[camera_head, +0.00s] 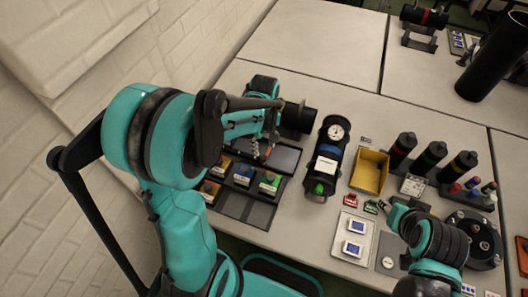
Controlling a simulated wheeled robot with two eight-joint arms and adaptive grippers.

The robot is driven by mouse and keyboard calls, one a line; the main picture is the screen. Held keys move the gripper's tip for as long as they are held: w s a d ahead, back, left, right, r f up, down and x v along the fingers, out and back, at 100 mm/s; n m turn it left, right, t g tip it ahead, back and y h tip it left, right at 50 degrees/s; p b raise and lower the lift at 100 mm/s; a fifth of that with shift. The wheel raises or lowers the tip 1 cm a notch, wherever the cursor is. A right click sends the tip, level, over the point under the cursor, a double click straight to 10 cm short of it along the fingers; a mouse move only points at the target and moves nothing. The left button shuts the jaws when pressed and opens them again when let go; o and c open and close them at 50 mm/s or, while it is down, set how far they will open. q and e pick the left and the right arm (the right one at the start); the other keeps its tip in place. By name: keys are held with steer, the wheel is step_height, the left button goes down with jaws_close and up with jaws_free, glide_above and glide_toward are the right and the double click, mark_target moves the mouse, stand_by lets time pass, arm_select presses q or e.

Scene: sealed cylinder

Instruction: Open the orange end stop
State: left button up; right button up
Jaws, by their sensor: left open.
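Small blocks with orange, blue and green tops sit in a dark tray left of centre. My arm hides part of the tray's left side. My right gripper (388,208) is low at the right; its fingers are unclear.
A yellow bin (370,171), several dark cylinders (434,154) and a round black fixture (472,238) are further right. A white brick wall (70,190) is at the left. The far table (325,45) is bare.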

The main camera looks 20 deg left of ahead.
mark_target(264, 157)
arm_select(q)
step_height(264, 157, down, 5)
steer(key=shift+a+r+b, duration=0.1)
steer(key=shift+b, duration=0.55)
steer(key=shift+f, duration=0.65)
jaws_close()
